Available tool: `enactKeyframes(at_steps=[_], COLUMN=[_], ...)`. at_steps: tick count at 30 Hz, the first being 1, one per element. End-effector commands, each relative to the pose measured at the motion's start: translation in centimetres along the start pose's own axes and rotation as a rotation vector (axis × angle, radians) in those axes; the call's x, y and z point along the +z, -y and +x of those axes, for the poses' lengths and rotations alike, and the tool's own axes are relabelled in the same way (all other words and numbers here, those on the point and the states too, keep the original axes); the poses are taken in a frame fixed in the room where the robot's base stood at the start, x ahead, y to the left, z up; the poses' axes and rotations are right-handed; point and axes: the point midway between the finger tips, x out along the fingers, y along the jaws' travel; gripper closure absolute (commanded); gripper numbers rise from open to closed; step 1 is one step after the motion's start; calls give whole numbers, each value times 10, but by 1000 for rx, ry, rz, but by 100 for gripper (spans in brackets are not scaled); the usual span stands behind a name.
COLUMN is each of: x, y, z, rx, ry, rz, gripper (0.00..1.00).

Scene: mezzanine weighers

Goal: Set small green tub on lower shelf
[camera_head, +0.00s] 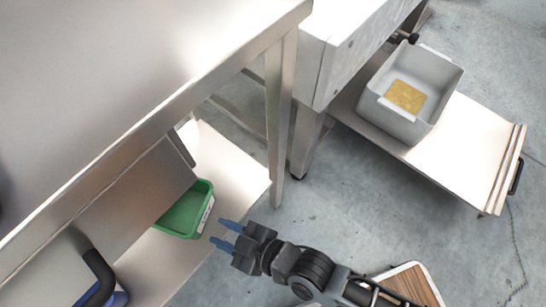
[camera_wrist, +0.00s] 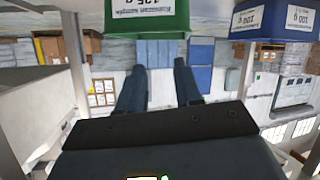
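The small green tub (camera_head: 186,214) stands upright on the lower shelf (camera_head: 232,165) of the steel table, with a white label on its side. The table's top and a panel hide part of it. My gripper (camera_head: 218,232) is open and empty, its blue fingers pointing at the tub's label side, with a small gap. In the wrist view, which looks upside down, the tub (camera_wrist: 147,22) is at the top, beyond the spread fingertips (camera_wrist: 158,63), and its label reads inverted.
A blue tub (camera_wrist: 268,20) with a white label shows beside the green one. The steel table top (camera_head: 110,70) overhangs the shelf, and a table leg (camera_head: 278,120) stands right of the tub. A grey bin (camera_head: 425,72) sits on a low platform at right. Floor between is clear.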

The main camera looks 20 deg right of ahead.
Motion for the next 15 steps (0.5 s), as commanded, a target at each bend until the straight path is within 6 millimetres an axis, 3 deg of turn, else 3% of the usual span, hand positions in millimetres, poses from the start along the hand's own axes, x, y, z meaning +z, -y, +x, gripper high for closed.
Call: enactKeyframes(at_steps=[1,6,11,15], x=[11,23,13,-10], y=[-17,-56,-73,-77], z=[-28,-121,-205,-272], rx=[55,235,394,526], ry=[14,25,20,9], rz=[27,123,211,287], gripper=[65,65,65,65])
